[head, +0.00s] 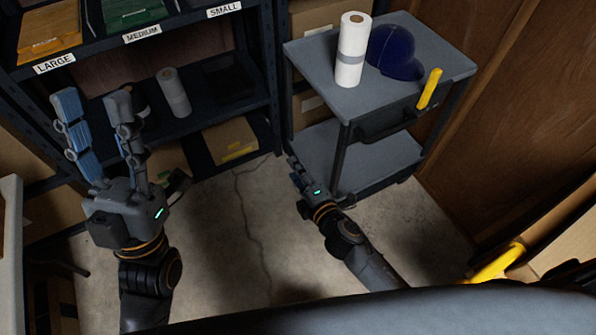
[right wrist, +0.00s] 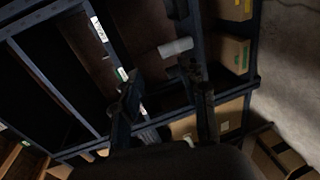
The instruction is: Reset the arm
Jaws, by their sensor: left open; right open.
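My left gripper (head: 100,135) is in the left of the head view, raised in front of the dark shelf unit. Its two fingers point up and stand apart, with nothing between them. My right gripper (head: 298,175) is lower, near the middle of the head view, to the left of the grey cart. It is seen small and edge-on there. In the dark right wrist view its two fingers (right wrist: 168,108) stand apart in front of the shelving, with nothing seen between them.
A shelf unit (head: 225,118) has bins labelled LARGE, MEDIUM and SMALL, plus a white roll (head: 174,92). The grey cart (head: 425,50) carries a paper towel roll (head: 352,50), a blue cap (head: 393,53) and a yellow-handled item (head: 429,89). Bare concrete floor (head: 235,240) lies between my arms.

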